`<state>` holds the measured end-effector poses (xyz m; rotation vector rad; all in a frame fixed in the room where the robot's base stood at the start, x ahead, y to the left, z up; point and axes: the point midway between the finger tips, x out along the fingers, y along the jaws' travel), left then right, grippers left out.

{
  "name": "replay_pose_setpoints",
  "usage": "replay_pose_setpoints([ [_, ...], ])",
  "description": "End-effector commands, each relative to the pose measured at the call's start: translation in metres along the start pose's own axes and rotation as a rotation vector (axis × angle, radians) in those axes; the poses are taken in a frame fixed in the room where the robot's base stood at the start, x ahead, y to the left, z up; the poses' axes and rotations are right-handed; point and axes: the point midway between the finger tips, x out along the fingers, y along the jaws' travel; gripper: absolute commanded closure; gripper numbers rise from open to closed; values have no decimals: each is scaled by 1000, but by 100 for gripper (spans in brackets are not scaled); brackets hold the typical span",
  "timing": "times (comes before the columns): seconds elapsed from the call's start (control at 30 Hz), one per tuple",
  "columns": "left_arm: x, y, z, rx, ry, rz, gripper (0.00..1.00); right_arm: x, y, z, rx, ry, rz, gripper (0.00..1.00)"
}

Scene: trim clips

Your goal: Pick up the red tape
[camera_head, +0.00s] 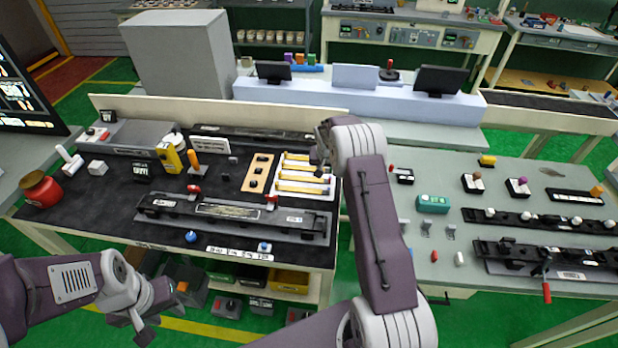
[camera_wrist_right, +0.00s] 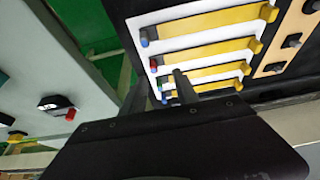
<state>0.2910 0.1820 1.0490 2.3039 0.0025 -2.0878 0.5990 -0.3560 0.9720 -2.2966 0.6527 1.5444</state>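A white tray (camera_head: 285,180) on the left workbench holds several yellow strips with coloured ends. In the right wrist view one strip (camera_wrist_right: 205,48) has a red end (camera_wrist_right: 154,64); the others show blue or green ends. No plain roll of red tape can be made out. My right gripper (camera_head: 320,150) is over the tray's right side. In the right wrist view its two dark fingers (camera_wrist_right: 160,85) are apart, with nothing seen between them, near the coloured ends. My left gripper (camera_head: 143,322) is low at the front left, off the bench; its opening is unclear.
A red container (camera_head: 40,188) stands at the bench's left end. A yellow bottle (camera_head: 169,154), a wooden board (camera_head: 257,173) and a black fixture (camera_head: 235,215) share the bench. A grey second bench (camera_head: 450,250) lies right, across a green floor gap.

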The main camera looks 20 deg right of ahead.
Motion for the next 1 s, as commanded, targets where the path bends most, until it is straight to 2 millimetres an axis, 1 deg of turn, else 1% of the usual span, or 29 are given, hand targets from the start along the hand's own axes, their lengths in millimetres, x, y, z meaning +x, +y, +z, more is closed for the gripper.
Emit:
replay_pose_setpoints([
  [0.1,-2,0,0,0,0,0,64,3,1,-1,1,1,0,64],
  [0.17,-8,0,-1,0,0,0,64,9,3,0,1,-1,1,64],
  [0.27,-18,0,-2,0,0,0,64,27,7,1,2,-2,1,64],
  [0.3,-18,0,-2,0,0,0,64,36,8,1,2,-1,0,64],
  [0.4,-19,0,-2,0,0,0,64,48,7,1,2,1,0,64],
  [0.5,-19,0,-2,0,0,0,64,53,7,1,1,2,-1,64],
  [0.67,-18,0,-2,0,0,0,64,53,7,1,1,2,-1,64],
  [0.77,-18,0,-2,0,0,0,64,53,7,1,1,2,-1,89],
  [0.8,-18,0,-2,0,0,0,64,53,7,1,1,2,-1,100],
  [1.0,-18,0,-2,0,0,0,64,52,7,1,1,2,-1,100],
])
